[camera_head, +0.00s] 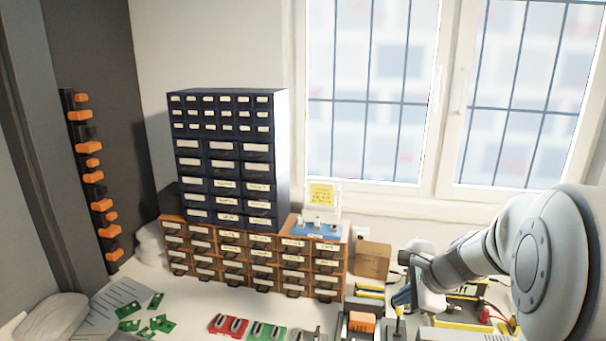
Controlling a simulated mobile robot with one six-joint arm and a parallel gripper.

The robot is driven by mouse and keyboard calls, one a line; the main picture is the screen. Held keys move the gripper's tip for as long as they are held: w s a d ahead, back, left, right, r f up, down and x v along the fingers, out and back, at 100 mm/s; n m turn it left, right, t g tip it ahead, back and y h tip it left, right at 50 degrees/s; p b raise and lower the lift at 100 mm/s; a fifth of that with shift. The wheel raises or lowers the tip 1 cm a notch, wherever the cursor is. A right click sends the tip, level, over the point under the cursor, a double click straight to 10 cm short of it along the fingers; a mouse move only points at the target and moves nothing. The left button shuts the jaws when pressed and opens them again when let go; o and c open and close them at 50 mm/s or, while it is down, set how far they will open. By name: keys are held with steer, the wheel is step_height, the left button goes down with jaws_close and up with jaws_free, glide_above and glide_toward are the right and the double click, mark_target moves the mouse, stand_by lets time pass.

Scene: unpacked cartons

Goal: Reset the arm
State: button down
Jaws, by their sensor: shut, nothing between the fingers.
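My arm reaches in from the right edge, its pale grey links crossing in front of the window sill. My gripper (413,297) is at the arm's far end, low over the right part of the workbench (190,308). It is small in the picture and its fingers are hard to make out against the clutter. It is shut and holds nothing. The arm hides part of the bench on the right.
A dark drawer cabinet (228,153) stands on an orange drawer unit (258,262) at the back. A cardboard box (372,261) stands near my gripper. An orange block (361,322), green circuit boards (129,325) and a red holder (228,326) lie at the front.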

steer(key=s+a+r+n+g+h, duration=0.1)
steer(key=s+a+n+h, duration=0.1)
steer(key=s+n, duration=0.7)
steer(key=s+a+r+n+h+b, duration=0.1)
steer(key=s+a+n, duration=0.4)
steer(key=s+n, duration=0.5)
steer(key=shift+s+a+r+g+h, duration=0.2)
steer(key=shift+s+r+g+h, duration=0.3)
steer(key=shift+s, duration=0.55)
